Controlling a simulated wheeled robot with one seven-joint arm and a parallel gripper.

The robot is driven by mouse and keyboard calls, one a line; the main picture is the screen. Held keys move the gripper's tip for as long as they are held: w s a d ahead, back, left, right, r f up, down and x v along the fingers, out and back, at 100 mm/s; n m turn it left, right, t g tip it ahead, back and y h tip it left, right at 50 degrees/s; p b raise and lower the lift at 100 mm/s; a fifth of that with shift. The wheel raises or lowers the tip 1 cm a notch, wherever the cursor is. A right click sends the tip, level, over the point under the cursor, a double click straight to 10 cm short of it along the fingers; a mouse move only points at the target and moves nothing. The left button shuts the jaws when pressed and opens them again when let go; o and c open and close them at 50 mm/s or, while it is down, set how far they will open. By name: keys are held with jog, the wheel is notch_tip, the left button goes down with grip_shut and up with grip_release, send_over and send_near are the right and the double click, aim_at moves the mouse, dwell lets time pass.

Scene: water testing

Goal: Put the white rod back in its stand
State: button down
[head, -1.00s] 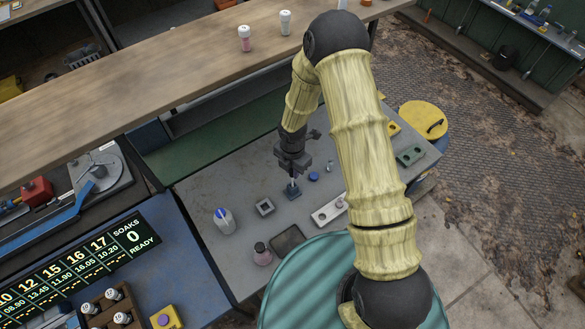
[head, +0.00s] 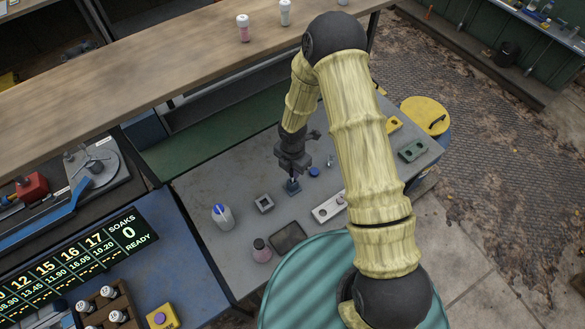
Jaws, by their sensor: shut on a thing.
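My gripper (head: 292,166) points down over the grey bench and is shut on the white rod. Only a short pale piece of the rod (head: 292,178) shows below the jaws; the rest is hidden. A small dark blue block, apparently the stand (head: 292,188), sits directly under the jaws. The rod is upright and its lower end meets the block's top. I cannot tell how deep it sits in it.
A square grey block (head: 263,204), a white bottle with a blue cap (head: 222,217), a pink-filled jar (head: 261,251) and a dark tray (head: 287,237) stand nearby. A blue cap (head: 314,171) and a pale holder (head: 329,208) are to the right.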

jog(key=shift+f, duration=0.1)
jog(key=c, duration=1.2)
grip_release()
jog(key=shift+c, duration=0.2)
notch_tip(320, 180, up, 17)
jog(key=b, duration=0.2)
jog(key=shift+r, duration=0.2)
